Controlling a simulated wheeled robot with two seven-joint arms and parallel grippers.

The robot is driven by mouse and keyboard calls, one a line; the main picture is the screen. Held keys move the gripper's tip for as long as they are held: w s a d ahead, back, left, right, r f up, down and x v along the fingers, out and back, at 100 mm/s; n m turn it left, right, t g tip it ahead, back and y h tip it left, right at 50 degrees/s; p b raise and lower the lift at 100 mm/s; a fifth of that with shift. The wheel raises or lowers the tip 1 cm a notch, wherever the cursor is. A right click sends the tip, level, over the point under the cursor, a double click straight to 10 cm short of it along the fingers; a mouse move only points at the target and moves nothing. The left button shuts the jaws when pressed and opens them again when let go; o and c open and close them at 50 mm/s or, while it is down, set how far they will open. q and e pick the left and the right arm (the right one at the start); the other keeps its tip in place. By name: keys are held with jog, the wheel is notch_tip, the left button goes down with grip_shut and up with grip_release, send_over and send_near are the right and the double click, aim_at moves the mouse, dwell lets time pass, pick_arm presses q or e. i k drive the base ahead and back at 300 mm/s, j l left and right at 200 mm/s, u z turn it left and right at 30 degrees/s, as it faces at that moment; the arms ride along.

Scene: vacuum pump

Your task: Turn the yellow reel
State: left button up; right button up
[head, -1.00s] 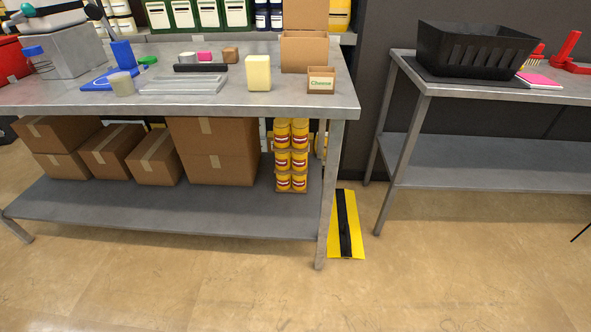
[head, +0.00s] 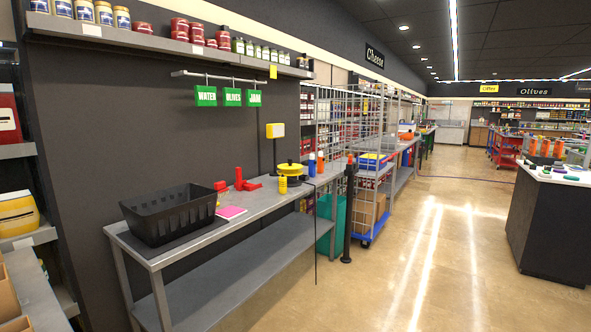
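A yellow reel (head: 290,169) with a dark part on top sits on the metal table along the dark wall, towards its far right end. It is small in the head view, so its finer parts cannot be made out. A small yellow container (head: 282,185) stands just in front of it. Neither of my grippers shows in the head view.
The metal table (head: 196,231) also holds a black crate (head: 168,213), red items (head: 240,180) and a pink pad (head: 231,212). A black post (head: 348,215) stands at its far end. A dark counter (head: 548,225) is at right. The floor (head: 420,270) between is clear.

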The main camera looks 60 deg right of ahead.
aim_at(289, 169)
jog(key=z, duration=1.95)
